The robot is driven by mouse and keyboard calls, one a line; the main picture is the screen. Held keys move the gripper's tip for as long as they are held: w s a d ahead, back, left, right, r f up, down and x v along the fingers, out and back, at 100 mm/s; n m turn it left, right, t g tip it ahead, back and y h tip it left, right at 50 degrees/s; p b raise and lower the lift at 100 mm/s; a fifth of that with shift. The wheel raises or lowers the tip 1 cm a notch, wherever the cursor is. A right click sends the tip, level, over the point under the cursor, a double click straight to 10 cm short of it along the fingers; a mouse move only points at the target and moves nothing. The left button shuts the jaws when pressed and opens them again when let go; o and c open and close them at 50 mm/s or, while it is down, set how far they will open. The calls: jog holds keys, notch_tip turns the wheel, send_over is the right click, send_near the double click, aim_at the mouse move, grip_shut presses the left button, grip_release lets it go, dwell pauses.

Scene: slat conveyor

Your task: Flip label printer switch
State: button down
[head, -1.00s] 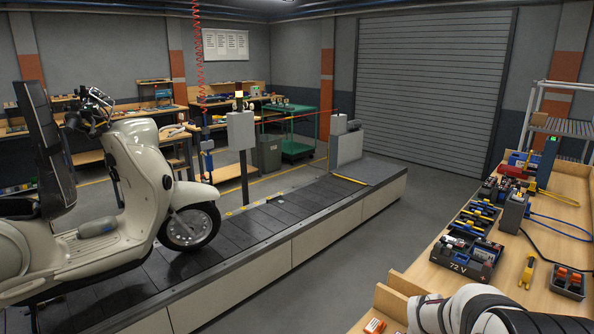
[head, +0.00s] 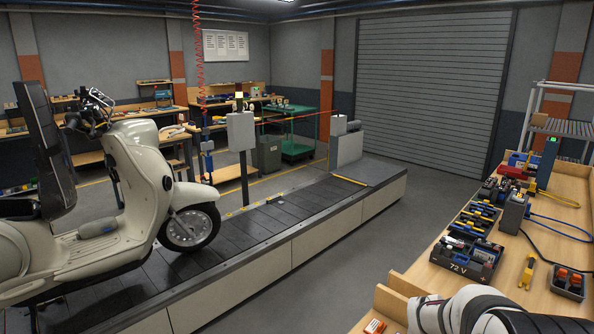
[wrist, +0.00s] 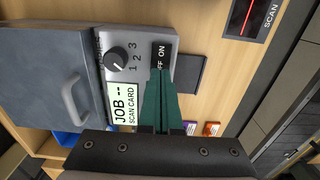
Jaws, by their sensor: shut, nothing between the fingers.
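In the wrist view, the label printer is a grey housing (wrist: 40,60) with a handle and a light control panel. The panel has a knob (wrist: 117,60) marked 1 2 3 and a display (wrist: 122,108) reading "JOB -- SCAN CARD". The printer's black switch (wrist: 161,48) is marked OFF and ON, and the fingers partly cover its OFF end. My gripper (wrist: 159,73) is shut and empty, its green fingertips at or just above the switch; I cannot tell if they touch. The head view does not show the gripper.
A black scanner (wrist: 248,14) with a red line and a dark pad (wrist: 190,73) lie beside the printer. Small orange and purple items are near the fingers. In the head view, a 72 V battery tray (head: 467,258) sits on the wooden bench and a scooter (head: 130,200) stands on the conveyor (head: 285,215).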

jog(key=shift+f, duration=0.95)
dwell(0.4)
jog(key=shift+r, duration=3.55)
jog(key=s+a+r+n, duration=0.1)
jog(key=s+a, duration=0.3)
jog(key=s, duration=0.3)
jog(key=s+a+r+n+y, duration=0.1)
jog(key=s+a, duration=0.3)
jog(key=s, duration=0.4)
jog(key=s+a+r+n, duration=0.1)
jog(key=s+a+r, duration=0.2)
jog(key=s, duration=0.4)
jog(key=shift+s+a+y, duration=0.3)
jog(key=shift+a+y, duration=0.1)
jog(key=shift+a, duration=0.4)
